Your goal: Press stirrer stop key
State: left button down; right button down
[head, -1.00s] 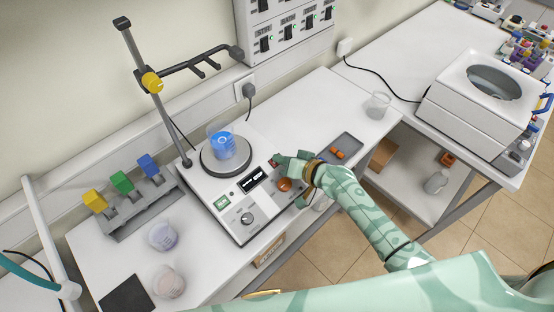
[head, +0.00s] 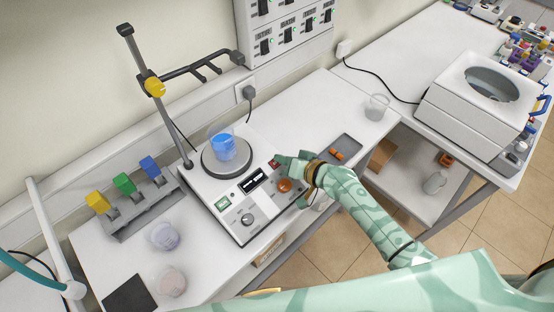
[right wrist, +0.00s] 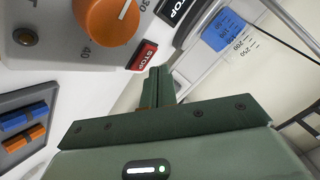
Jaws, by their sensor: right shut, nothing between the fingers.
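The stirrer hotplate (head: 232,205) stands on the bench with a blue-filled beaker (head: 224,148) on its round plate. My right gripper (head: 279,158) is shut and empty at that corner. In the right wrist view its fingertips (right wrist: 160,72) are right beside the key; I cannot tell whether they touch it. My left gripper is not in view.
A stand with a clamp arm (head: 190,68) rises behind the hotplate. A grey tray (head: 350,145) with orange items lies right of my gripper. An empty beaker (head: 377,107) stands at the bench's right end.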

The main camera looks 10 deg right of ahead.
jog(key=shift+r, duration=0.1)
jog(key=r+p, duration=0.1)
jog(key=s+r+p, duration=0.1)
jog(key=r+p, duration=0.1)
jog(key=d+r+p, duration=0.1)
jog(key=shift+s+r+p, duration=0.2)
jog(key=shift+r+p, duration=0.05)
jog(key=shift+p, duration=0.05)
dwell(0.8)
